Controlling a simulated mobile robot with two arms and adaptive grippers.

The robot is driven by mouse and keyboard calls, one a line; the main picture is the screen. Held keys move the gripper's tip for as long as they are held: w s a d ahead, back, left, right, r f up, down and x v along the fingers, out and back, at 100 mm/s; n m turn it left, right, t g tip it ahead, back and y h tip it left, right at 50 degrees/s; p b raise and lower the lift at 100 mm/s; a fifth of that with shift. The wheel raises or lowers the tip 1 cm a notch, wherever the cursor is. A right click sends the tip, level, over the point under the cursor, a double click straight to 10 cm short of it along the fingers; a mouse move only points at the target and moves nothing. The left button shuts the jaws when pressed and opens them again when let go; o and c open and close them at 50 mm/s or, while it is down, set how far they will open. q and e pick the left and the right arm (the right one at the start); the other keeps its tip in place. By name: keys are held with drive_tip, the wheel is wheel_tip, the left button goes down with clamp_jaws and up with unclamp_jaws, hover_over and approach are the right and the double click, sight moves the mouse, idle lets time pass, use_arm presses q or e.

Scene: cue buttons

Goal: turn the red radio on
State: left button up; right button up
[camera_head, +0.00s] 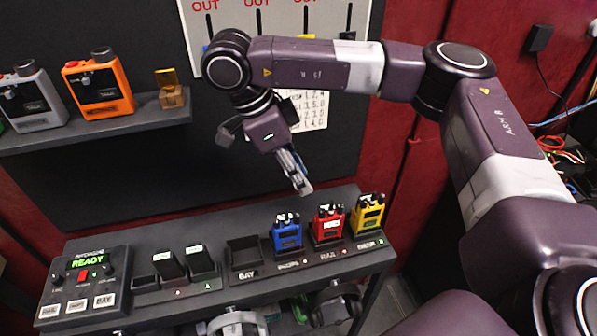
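The red radio (328,226) stands upright in the dark console rack (155,300), between the blue radio (287,234) and the yellow radio (368,215). It has dark knobs on top and a pale label on its upper front. I cannot tell whether it is on. My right gripper (302,187) hangs above and behind the red and blue radios, pointing down to the right. Its fingers look shut together with nothing between them, and it is apart from the radios. My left gripper is not in view.
A panel with a green READY display (88,262) is at the console's left, followed by two black units (184,264) and an empty bay (244,255). A shelf (150,113) at upper left holds an orange device (98,88) and a grey one (32,101). Cables hang at right.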

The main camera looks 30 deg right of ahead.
drive_tip(key=shift+a+r, duration=0.1)
drive_tip(key=shift+r, duration=0.1)
drive_tip(key=n+t+b, duration=0.2)
drive_tip(key=n+b, duration=0.2)
drive_tip(key=b, duration=0.4)
approach(322, 210)
drive_tip(key=shift+f, duration=0.95)
drive_tip(key=shift+d+x, duration=0.1)
drive_tip(key=shift+x, duration=1.6)
drive_tip(key=shift+d+x, duration=0.15)
drive_tip(key=shift+x, duration=1.55)
drive_tip(key=shift+r, duration=0.1)
clamp_jaws()
